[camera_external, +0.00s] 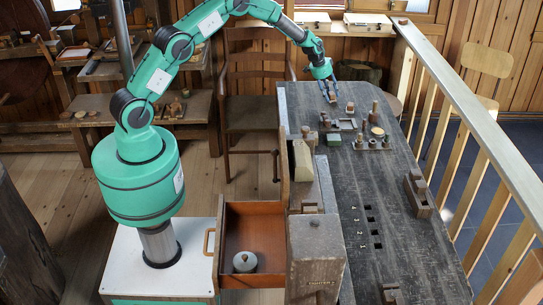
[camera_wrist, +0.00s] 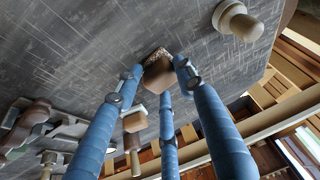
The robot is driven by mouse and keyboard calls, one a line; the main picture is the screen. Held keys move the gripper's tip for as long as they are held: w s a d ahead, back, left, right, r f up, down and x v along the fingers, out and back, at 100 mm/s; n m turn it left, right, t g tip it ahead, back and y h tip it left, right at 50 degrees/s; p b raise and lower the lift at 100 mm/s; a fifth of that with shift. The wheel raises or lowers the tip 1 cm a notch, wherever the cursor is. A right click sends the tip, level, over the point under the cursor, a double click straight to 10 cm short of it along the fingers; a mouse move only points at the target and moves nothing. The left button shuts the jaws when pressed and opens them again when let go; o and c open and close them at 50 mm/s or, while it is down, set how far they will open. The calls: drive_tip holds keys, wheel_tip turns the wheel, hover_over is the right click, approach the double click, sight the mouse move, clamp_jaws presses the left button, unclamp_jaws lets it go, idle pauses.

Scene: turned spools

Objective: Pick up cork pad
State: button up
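My gripper (camera_external: 329,94) has three blue fingers and is low over the far end of the dark worktop. In the wrist view my gripper (camera_wrist: 160,76) has its fingertips around a small brown faceted piece with a speckled, cork-like edge (camera_wrist: 158,55), which I take as the cork pad. The fingertips are close to its sides, and I cannot tell whether they press on it. In the external view a small brown patch (camera_external: 332,98) shows at the fingertips, too small to make out. The piece's underside is hidden.
A small reddish-brown piece (camera_external: 350,107) stands just right of the gripper. A tray (camera_external: 347,125), a small green block (camera_external: 334,140) and a peg rack (camera_external: 373,144) are nearer. A pale wooden knob (camera_wrist: 238,20) is in the wrist view. A railing runs along the right.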

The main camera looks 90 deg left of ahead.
sight(333, 93)
drive_tip(key=shift+s+f, duration=0.15)
drive_tip(key=shift+f, duration=0.1)
drive_tip(key=shift+d+r+p, duration=0.1)
drive_tip(key=shift+r+p, duration=0.35)
drive_tip(key=shift+r, duration=1.5)
drive_tip(key=s+d, duration=0.2)
drive_tip(key=s, duration=0.2)
drive_tip(key=s+d+r, duration=0.1)
drive_tip(key=s+d, duration=0.2)
drive_tip(key=s, duration=0.1)
drive_tip(key=s+d+p, duration=0.1)
drive_tip(key=s+d, duration=0.2)
drive_tip(key=s, duration=0.2)
drive_tip(key=shift+s+d+r, duration=0.1)
drive_tip(key=shift+d+r, duration=0.05)
drive_tip(key=shift+d, duration=0.05)
